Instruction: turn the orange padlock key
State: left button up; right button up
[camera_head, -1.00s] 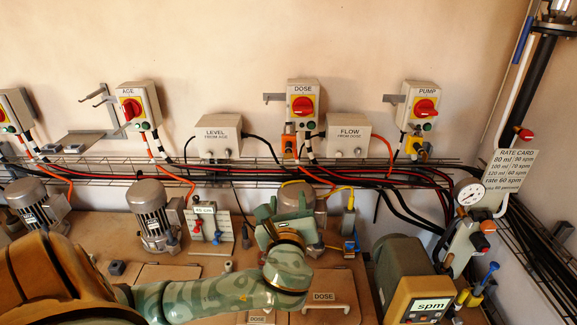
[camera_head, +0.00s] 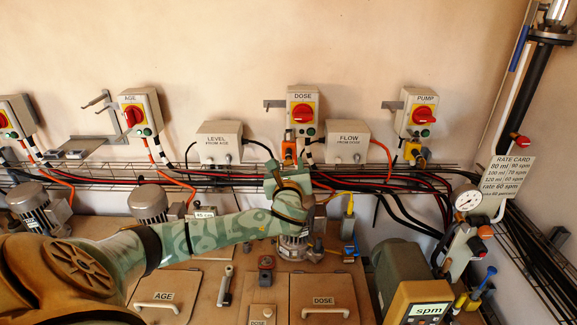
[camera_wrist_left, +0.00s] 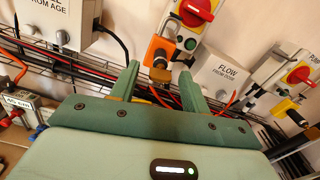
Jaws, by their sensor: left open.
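The orange padlock (camera_head: 289,149) hangs at the lower left of the grey DOSE switch box (camera_head: 302,112), which has a red knob on a yellow plate. In the left wrist view the orange padlock (camera_wrist_left: 158,50) shows between and beyond the fingers, with a small brass-coloured part (camera_wrist_left: 160,74) at its lower end. My left gripper (camera_head: 284,168) is just below the padlock in the head view. Its green fingers (camera_wrist_left: 159,74) are apart, with nothing seen held between them. I cannot tell whether they touch the key. My right gripper is not in view.
A wire cable tray (camera_head: 440,165) with red and black cables runs along the wall behind the gripper. The LEVEL box (camera_head: 219,142) and FLOW box (camera_head: 348,142) flank the DOSE switch. A yellow padlock (camera_head: 412,151) hangs at the PUMP switch. Motors and lids stand on the bench below.

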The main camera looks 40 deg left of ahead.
pick_arm(q)
jog(key=shift+c, duration=0.3)
jog(key=c, duration=0.9)
jog(key=shift+c, duration=0.2)
jog(key=shift+n, duration=0.4)
jog(key=n, duration=0.2)
jog(key=shift+f+n, duration=0.1)
jog(key=shift+n, duration=0.3)
jog(key=n, duration=0.3)
jog(key=shift+n+b, duration=0.4)
jog(key=n+b, duration=0.1)
jog(key=n, duration=0.3)
jog(key=shift+n+b, duration=0.5)
jog(key=shift+n, duration=1.7)
